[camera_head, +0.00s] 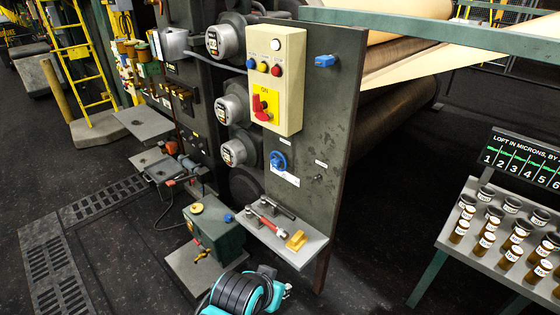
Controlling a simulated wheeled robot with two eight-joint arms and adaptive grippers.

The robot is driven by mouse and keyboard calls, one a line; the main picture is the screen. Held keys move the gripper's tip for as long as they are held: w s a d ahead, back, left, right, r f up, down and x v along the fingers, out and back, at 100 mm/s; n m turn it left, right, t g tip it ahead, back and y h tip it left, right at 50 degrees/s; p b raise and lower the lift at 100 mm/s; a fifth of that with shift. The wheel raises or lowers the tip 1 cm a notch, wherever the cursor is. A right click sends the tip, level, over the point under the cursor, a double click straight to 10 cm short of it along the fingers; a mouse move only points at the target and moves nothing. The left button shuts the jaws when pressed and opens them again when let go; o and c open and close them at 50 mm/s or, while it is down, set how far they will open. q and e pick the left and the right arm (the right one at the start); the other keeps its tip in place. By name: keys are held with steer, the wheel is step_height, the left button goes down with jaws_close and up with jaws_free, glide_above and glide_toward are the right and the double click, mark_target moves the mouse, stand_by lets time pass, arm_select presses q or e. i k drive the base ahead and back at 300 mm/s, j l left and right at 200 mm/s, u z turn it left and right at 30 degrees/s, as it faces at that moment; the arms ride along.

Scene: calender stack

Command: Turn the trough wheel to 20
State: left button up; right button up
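A small blue handwheel (278,160) sits on the dark upright panel (335,120), below the cream control box. A white label (286,176) is just under it, its print too small to read. I cannot tell for sure that this is the trough wheel, and no setting of 20 can be read. Neither of my grippers can be made out in the head view, and nothing is seen touching the wheel.
The cream control box (277,80) has buttons and a red switch on yellow. A small shelf (310,248) below holds a red-handled tool and a yellow block. A teal-and-black object (245,292) is at bottom centre. A rack of jars (510,240) stands right. Dark floor lies between.

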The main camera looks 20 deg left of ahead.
mark_target(275, 162)
steer(key=i+j, duration=0.1)
steer(key=j, duration=1.05)
steer(key=i+j, duration=0.15)
steer(key=j, duration=0.45)
steer(key=i+j+z, duration=0.15)
steer(key=j, duration=1.4)
steer(key=j+z, duration=0.2)
steer(key=j, duration=1.3)
